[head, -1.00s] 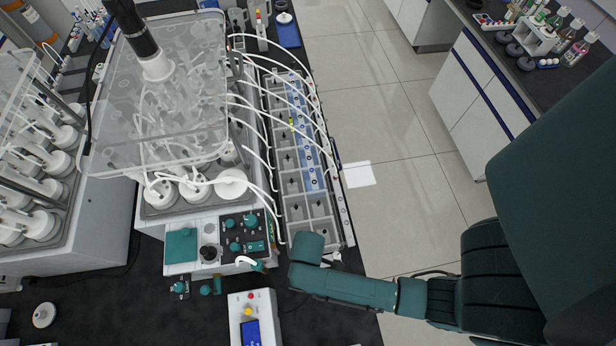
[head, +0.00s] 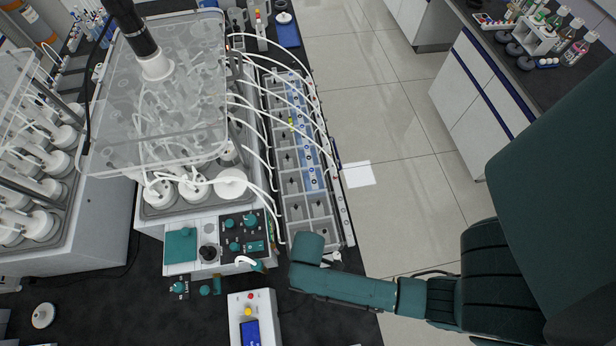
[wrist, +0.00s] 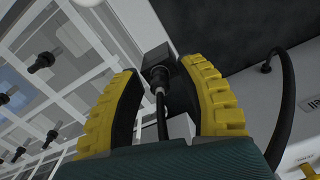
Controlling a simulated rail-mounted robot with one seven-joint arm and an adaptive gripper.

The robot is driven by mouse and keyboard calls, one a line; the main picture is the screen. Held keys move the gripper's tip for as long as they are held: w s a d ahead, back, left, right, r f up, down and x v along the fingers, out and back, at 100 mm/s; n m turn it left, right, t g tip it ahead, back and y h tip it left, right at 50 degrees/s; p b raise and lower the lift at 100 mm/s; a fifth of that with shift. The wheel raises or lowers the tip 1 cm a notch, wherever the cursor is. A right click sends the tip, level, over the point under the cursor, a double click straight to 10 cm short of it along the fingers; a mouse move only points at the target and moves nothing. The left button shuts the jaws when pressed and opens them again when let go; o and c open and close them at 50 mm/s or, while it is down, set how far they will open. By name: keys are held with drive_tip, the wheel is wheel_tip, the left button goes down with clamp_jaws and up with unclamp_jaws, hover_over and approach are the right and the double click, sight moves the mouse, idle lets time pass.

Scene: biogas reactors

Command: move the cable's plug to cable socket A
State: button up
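In the wrist view my gripper (wrist: 160,78) has its two yellow-edged fingers apart, one on each side of a dark plug (wrist: 160,80). The plug's cable (wrist: 161,115) runs back between the fingers toward the palm. A gap shows on the left of the plug; the right finger is close to it, and I cannot tell if it touches. The plug's far end meets a small black block (wrist: 154,57); I cannot tell if it is seated. No label for socket A is readable. In the head view my arm's end hides the fingers and plug.
A pale box with a label (wrist: 303,105) and a looping black cable (wrist: 287,95) are at the right in the wrist view. A gridded tray (head: 292,208) with white tubes lies beyond my arm's end. A control box with a blue screen (head: 251,318) stands in front.

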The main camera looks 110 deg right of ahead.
wheel_tip(320, 180, up, 12)
idle(0.5)
idle(0.3)
